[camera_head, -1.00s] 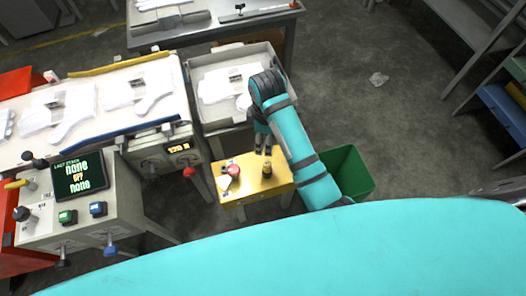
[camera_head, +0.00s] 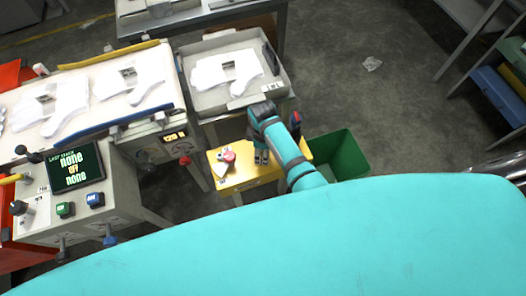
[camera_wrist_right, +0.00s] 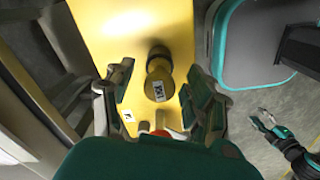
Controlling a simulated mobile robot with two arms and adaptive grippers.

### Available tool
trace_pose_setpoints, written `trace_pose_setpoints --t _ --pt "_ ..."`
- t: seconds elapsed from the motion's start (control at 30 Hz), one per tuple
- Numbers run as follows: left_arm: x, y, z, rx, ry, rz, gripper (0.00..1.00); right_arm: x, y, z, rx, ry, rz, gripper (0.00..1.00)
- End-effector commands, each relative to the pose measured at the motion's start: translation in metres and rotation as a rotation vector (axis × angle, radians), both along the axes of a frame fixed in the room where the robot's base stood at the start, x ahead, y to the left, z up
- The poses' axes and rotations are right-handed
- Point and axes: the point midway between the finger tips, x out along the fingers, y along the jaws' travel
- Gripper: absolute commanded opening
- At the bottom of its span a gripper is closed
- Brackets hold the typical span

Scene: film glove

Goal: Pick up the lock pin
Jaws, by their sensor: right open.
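The lock pin, which I take to be the short black-and-yellow cylinder with a white label (camera_wrist_right: 159,76), is on the yellow table (camera_wrist_right: 105,25) in the right wrist view. My right gripper (camera_wrist_right: 157,92) is open above it, with a finger on either side and visible gaps. In the head view my right gripper (camera_head: 261,157) is over the right part of the yellow table (camera_head: 232,182) and hides the pin. My left gripper (camera_wrist_right: 264,120) shows small at the right of the wrist view, its fingers apart and empty; it is not in the head view.
A red-and-white item (camera_head: 229,157) lies on the yellow table, left of my right gripper. A green bin (camera_head: 343,153) stands to the right, close to my arm. A grey tray with white gloves (camera_head: 200,104) is behind. A control panel (camera_head: 78,168) stands left.

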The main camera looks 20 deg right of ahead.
Motion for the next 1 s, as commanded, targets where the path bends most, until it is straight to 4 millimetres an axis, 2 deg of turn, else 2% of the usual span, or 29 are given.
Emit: trace_pose_setpoints --t 0.13,0.37,0.73,0.77,1.0 --pt "-0.0029 0.0008 -0.0026 0.001 0.005 0.000 0.40 0.0007 0.0006 -0.0125 0.000 -0.001 0.001 0.55" --pt "-0.0058 0.0035 -0.0026 0.005 0.009 -0.002 0.40 0.0008 0.0005 -0.0132 0.001 -0.003 0.001 0.55" --pt "-0.0064 0.0045 -0.0027 0.006 0.011 -0.002 0.40 0.0005 0.0005 -0.0131 0.000 -0.001 0.001 0.07" --pt "-0.0064 0.0045 -0.0027 0.006 0.011 -0.003 0.40 0.0006 0.0005 -0.0130 0.000 -0.002 0.001 0.04" --pt "-0.0064 0.0045 -0.0021 0.006 0.011 -0.003 0.40 0.0008 0.0004 -0.0104 0.001 -0.003 0.001 0.04"
